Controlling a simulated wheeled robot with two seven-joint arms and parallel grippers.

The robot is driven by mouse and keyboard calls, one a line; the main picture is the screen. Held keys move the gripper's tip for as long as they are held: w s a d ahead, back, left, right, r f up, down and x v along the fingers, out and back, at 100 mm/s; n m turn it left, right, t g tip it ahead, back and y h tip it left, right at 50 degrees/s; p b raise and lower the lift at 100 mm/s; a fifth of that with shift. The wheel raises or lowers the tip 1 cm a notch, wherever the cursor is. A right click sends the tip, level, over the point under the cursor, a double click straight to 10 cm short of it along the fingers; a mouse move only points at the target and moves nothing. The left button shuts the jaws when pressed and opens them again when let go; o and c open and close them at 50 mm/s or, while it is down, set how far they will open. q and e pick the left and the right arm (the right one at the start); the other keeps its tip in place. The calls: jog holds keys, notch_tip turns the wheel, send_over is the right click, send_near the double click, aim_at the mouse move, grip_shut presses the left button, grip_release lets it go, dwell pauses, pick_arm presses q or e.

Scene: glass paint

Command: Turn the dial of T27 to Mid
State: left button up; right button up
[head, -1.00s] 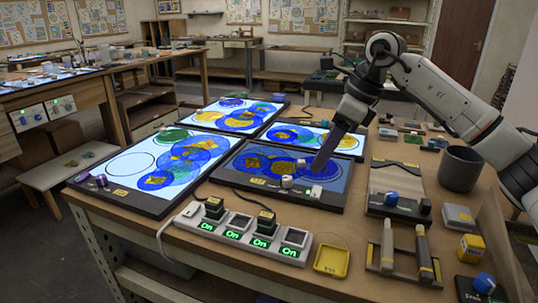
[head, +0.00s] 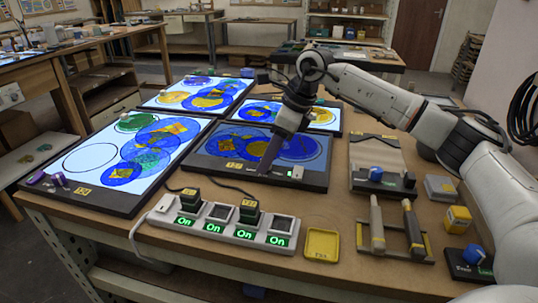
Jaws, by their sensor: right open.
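A dim light panel (head: 210,166) with blue and yellow painted glass lies at the middle of the bench. Its yellow tag (head: 234,165) is too small to read surely, so I cannot confirm it is T27. A small pale switch block (head: 297,173) sits at its front right edge. My right gripper (head: 264,171) points down at the panel's front edge, between tag and switch block. It is open, seen nearly edge-on, and covers the spot where the panel's dial stood. I cannot tell whether it touches the dial or how the dial is turned. My left gripper is out of view.
Brighter panels lie at left (head: 75,160) and behind (head: 320,118). A power strip (head: 225,228) with several green "On" displays runs along the front. A yellow dish (head: 321,244), a tool rack (head: 395,240) and a blue-knobbed device (head: 377,174) stand at right.

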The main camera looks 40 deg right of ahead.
jog(key=shift+c, duration=0.3)
grip_shut()
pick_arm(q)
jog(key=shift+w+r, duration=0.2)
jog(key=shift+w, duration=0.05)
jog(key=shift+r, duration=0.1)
